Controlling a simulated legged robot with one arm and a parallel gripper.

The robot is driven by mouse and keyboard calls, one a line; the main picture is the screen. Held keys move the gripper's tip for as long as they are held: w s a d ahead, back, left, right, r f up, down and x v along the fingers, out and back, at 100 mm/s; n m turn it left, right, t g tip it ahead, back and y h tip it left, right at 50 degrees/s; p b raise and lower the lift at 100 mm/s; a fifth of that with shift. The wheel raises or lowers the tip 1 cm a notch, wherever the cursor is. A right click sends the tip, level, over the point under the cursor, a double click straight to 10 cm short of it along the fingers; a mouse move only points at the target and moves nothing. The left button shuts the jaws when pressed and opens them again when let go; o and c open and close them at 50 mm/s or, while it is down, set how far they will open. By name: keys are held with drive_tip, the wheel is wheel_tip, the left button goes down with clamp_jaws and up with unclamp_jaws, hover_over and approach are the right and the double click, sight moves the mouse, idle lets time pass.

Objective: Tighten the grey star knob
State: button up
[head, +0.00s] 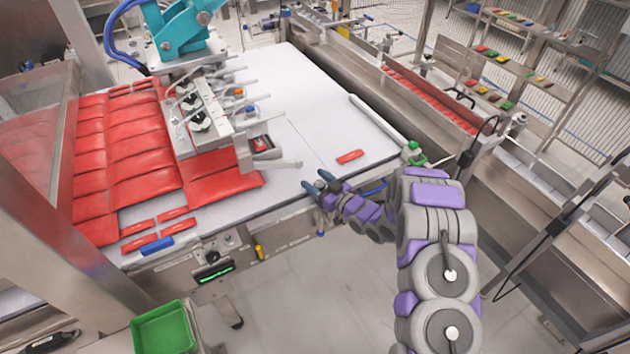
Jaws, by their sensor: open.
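My gripper (316,181) is at the front edge of the white belt table (310,110), right of the red packs. Its two dark blue fingertips are apart, and I see nothing clearly held between them. I cannot make out a grey star knob for certain. A small grey round part (228,241) shows on the machine's front side, left of my gripper and well apart from it; it is too small to tell whether it is the knob. Something small and greyish sits by the fingertips, but its shape is unclear.
A picker head (205,115) with a teal arm (183,30) stands over red packs (140,150). A loose red pack (350,157) lies right of my gripper. A green bin (163,330) is at lower left. A side conveyor (430,97) runs along the right. The floor in front is clear.

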drive_tip(key=shift+w+a, duration=0.25)
drive_tip(key=shift+a, duration=0.1)
drive_tip(key=c, duration=1)
drive_tip(key=shift+o, duration=0.2)
drive_tip(key=shift+m+t+h, duration=0.3)
drive_tip(key=shift+w+d+m+t+h, duration=0.1)
drive_tip(key=shift+d+m+t+h, duration=0.05)
drive_tip(key=shift+m+t+h, duration=0.85)
drive_tip(key=shift+w+d+m+t+h, duration=0.1)
drive_tip(key=shift+m+t+h, duration=0.55)
drive_tip(key=shift+h, duration=0.6)
drive_tip(key=shift+w+d+m+t+h, duration=0.15)
drive_tip(key=shift+m+t+h, duration=0.5)
drive_tip(key=shift+m+h, duration=0.4)
